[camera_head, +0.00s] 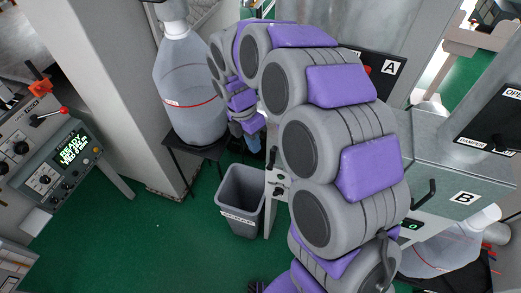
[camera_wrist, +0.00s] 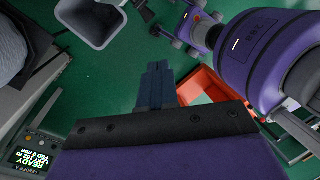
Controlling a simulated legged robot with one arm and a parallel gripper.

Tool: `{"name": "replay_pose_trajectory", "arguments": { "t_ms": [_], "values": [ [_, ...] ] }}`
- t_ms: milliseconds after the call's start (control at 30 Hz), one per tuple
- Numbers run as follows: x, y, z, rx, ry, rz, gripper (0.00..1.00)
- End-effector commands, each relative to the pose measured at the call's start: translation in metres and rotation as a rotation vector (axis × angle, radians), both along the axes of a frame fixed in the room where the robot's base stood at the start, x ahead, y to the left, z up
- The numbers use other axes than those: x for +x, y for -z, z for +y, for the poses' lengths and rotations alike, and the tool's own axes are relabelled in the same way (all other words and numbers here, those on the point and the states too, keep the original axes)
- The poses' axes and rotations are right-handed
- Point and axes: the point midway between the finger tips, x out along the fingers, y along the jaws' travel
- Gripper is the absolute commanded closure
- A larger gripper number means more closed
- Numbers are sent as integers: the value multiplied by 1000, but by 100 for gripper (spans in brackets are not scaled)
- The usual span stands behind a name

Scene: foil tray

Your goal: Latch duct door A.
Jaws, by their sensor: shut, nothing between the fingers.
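A sign marked A (camera_head: 390,67) is at the upper right of the head view. A small red part (camera_head: 367,69) shows beside it at my arm's edge. My arm covers most of the unit below the sign, so I cannot tell how door A or its latch stands. My gripper (camera_head: 252,141) hangs near the big clear bottle, left of and apart from the sign. In the wrist view my gripper (camera_wrist: 156,72) has its blue-grey fingers together over the green floor, with nothing between them. Door A cannot be made out there.
A sign marked B (camera_head: 463,198) is on the metal unit, with a black handle (camera_head: 424,194) nearby. A clear bottle (camera_head: 190,85) sits on a dark stand. A grey bin (camera_head: 240,198) stands on the floor. A console (camera_head: 62,165) is at left. The wrist view shows an orange-red container (camera_wrist: 203,84).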

Motion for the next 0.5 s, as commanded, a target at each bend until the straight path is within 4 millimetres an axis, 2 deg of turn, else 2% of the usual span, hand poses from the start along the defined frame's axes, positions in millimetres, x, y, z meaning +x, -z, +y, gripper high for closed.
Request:
{"name": "replay_pose_trajectory", "arguments": {
  "t_ms": [100, 200, 333, 500],
  "values": [
    [23, 3, 20, -5, -212, 37, 100],
    [36, 9, 30, -9, -351, 63, 100],
    [46, 13, 36, -12, -461, 81, 100],
    [49, 18, 41, -17, -510, 92, 100]
  ]
}}
